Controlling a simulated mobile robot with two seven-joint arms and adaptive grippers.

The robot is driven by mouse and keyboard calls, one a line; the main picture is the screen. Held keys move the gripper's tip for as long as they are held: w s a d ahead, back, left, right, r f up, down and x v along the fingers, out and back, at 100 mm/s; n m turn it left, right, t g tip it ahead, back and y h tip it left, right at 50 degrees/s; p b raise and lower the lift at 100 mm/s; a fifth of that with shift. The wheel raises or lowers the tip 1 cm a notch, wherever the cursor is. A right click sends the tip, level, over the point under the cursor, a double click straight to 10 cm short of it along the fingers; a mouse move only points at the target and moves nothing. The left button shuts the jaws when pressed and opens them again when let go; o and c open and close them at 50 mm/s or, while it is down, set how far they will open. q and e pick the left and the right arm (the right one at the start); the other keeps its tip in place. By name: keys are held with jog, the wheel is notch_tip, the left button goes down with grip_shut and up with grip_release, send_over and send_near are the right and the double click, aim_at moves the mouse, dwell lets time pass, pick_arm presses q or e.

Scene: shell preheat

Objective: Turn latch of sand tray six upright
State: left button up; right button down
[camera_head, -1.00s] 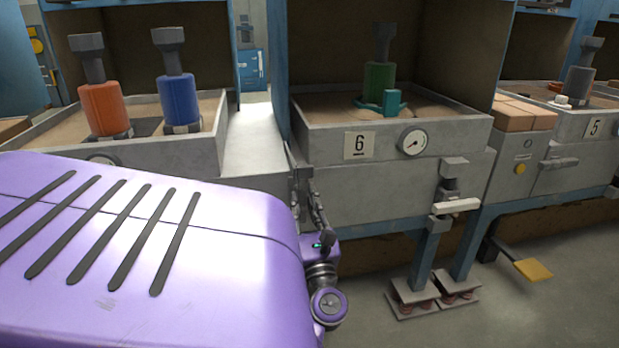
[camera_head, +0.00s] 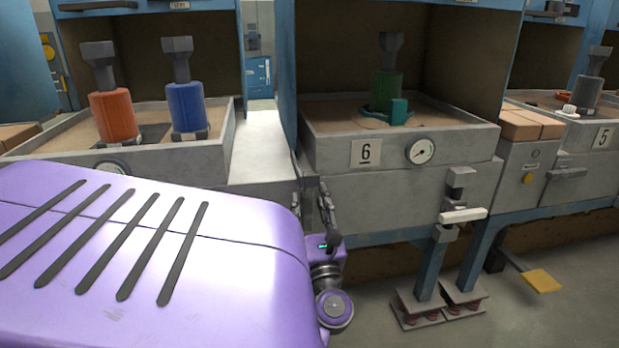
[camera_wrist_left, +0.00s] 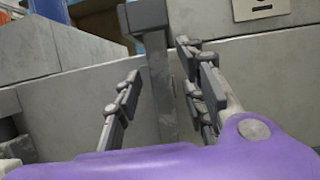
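Sand tray six (camera_head: 400,185) is a grey box with a 6 label (camera_head: 365,152) and a round gauge (camera_head: 420,151). On its front right is a latch with a pale handle (camera_head: 463,215) lying roughly level under a grey bracket (camera_head: 461,179). My left gripper (camera_head: 327,205) is at the tray's front left, well left of that latch. In the left wrist view, the left gripper (camera_wrist_left: 160,88) is open. A grey upright bar (camera_wrist_left: 160,80) with a block on top shows between its fingers; contact is not visible. My right gripper is out of view.
A green tool (camera_head: 387,88) stands in tray six's sand. Orange (camera_head: 114,115) and blue (camera_head: 187,105) tools stand in the left tray. Tray five (camera_head: 590,150) is at right. Spring feet (camera_head: 440,305) and a yellow pedal (camera_head: 541,281) are low in front.

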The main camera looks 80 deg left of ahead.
aim_at(311, 178)
pick_arm(q)
notch_tip(311, 178, up, 8)
jog(key=shift+r, duration=0.1)
dwell(0.8)
